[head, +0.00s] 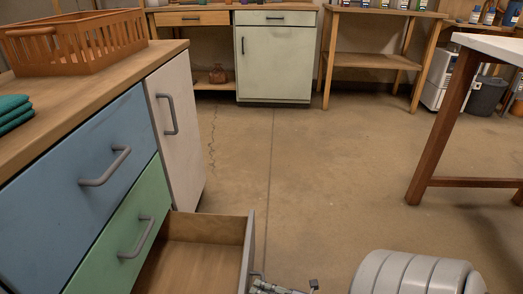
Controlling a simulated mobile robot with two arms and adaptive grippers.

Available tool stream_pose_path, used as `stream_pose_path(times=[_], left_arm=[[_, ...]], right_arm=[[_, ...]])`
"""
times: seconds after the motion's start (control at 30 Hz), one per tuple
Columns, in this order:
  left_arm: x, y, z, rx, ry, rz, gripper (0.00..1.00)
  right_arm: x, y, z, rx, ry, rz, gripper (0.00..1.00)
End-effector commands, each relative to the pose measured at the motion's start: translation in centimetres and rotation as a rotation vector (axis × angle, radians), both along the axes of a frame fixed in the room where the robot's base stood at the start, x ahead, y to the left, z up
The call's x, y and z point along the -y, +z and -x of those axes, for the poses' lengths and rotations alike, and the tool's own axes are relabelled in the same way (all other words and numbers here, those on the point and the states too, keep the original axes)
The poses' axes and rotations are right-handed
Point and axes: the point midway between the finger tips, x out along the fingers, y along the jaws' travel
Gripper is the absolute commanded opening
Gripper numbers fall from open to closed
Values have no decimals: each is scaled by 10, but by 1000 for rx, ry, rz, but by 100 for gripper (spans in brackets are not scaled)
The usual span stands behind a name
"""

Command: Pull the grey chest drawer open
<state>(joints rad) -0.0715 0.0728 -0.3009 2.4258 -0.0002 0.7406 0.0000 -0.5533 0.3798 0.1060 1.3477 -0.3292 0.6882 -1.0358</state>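The grey chest drawer (248,243) is pulled out from the low part of the chest at the left. Its grey front shows nearly edge-on, and its bare wooden inside (198,252) looks empty. Part of a gripper, apparently my right one (262,282), shows at the bottom edge, just right of the drawer front. It is beside the drawer's outer face, where a bit of the handle seems to show. Its fingers are mostly cut off, so its grip is unclear. My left gripper is not in view.
The chest also has a closed blue drawer (60,190), a closed green drawer (130,225) and a pale door (176,125). An orange basket (85,45) and teal cloths (14,112) lie on top. A table leg (445,125) stands right. The middle floor is clear.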

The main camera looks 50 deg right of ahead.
Motion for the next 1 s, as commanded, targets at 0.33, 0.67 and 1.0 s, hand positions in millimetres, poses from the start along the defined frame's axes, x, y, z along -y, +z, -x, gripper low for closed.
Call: stream_pose_path(times=[0.33,0.67,1.0], left_arm=[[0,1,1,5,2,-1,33],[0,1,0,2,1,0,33],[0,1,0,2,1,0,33]], right_arm=[[2,1,7,-1,-1,0,20],[18,12,68,-4,-1,1,20],[30,21,111,0,-1,0,20]])
